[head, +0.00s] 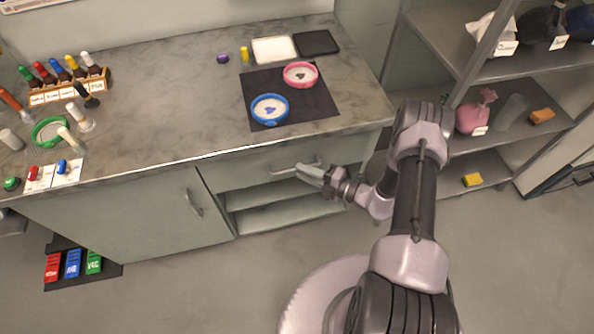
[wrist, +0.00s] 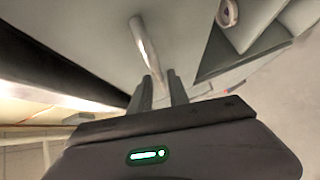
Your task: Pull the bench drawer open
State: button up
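The bench drawer (head: 250,172) is the grey-green front under the right part of the worktop. It looks flush with the bench. Its metal bar handle (head: 285,168) runs across the front, and it also shows in the wrist view as a pale bar (wrist: 145,42). My gripper (head: 306,171) is at the right part of the handle. In the wrist view its two dark fingers (wrist: 162,85) are close together, with the near end of the bar between them. They look shut on it, though contact is partly hidden.
Open shelf space (head: 275,196) lies under the drawer. A cupboard door with its own handle (head: 194,203) is to the left. A shelving rack (head: 500,72) stands to the right. The floor in front is clear.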

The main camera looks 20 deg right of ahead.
jog(key=shift+b+x, duration=0.3)
jog(key=shift+x, duration=1.2)
jog(key=shift+d, duration=0.1)
grip_shut()
